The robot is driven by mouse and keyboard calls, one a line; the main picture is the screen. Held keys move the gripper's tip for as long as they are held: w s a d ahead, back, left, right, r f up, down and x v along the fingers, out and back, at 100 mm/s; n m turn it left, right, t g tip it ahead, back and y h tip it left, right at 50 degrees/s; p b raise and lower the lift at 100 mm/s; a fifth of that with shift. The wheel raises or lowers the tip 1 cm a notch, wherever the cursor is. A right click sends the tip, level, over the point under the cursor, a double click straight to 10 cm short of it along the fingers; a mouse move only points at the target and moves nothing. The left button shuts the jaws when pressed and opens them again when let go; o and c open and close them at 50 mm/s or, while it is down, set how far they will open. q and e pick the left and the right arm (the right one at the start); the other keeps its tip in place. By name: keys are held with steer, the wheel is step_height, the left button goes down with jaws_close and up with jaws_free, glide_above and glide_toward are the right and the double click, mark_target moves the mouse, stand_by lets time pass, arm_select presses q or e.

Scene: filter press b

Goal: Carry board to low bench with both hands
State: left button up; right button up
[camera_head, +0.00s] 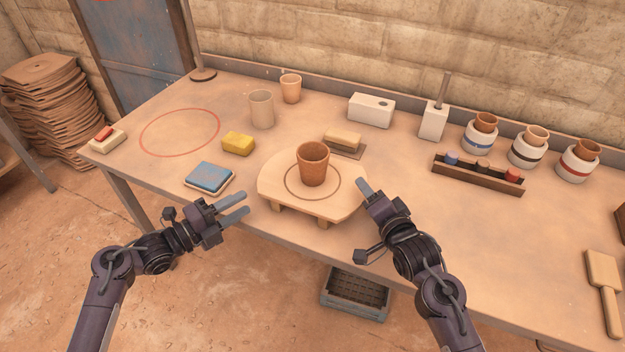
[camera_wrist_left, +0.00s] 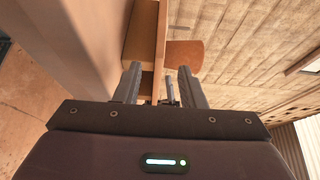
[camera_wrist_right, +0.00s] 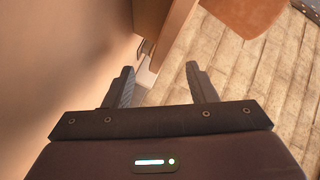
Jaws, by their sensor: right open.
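The board (camera_head: 278,190), pale wood with cut-off sides and feet beneath, stands near the table's front edge. A terracotta cup (camera_head: 313,162) stands upright on it inside a drawn ring. My left gripper (camera_head: 240,204) is open and empty, left of the board; its wrist view shows the board (camera_wrist_left: 160,45) edge-on ahead between the fingers. My right gripper (camera_head: 368,188) is at the board's right end; its wrist view shows open fingers and the board's edge (camera_wrist_right: 172,35) ahead. Contact with the board cannot be told. I cannot identify a low bench for certain.
On the table (camera_head: 420,230) are a blue pad (camera_head: 209,177), yellow sponge (camera_head: 238,143), red-buttoned block (camera_head: 106,138), red ring (camera_head: 180,132), a rack (camera_head: 478,174), several jars and a paddle (camera_head: 604,285). A grey crate (camera_head: 355,292) is on the floor below.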

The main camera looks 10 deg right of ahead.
arm_select(q)
steer(key=shift+x, duration=2.05)
arm_select(e)
steer(key=shift+x, duration=2.05)
arm_select(q)
steer(key=shift+c, duration=0.2)
steer(key=c, duration=0.7)
arm_select(e)
steer(key=c, duration=0.7)
arm_select(q)
jaws_close()
arm_select(e)
steer(key=shift+r, duration=0.1)
jaws_close()
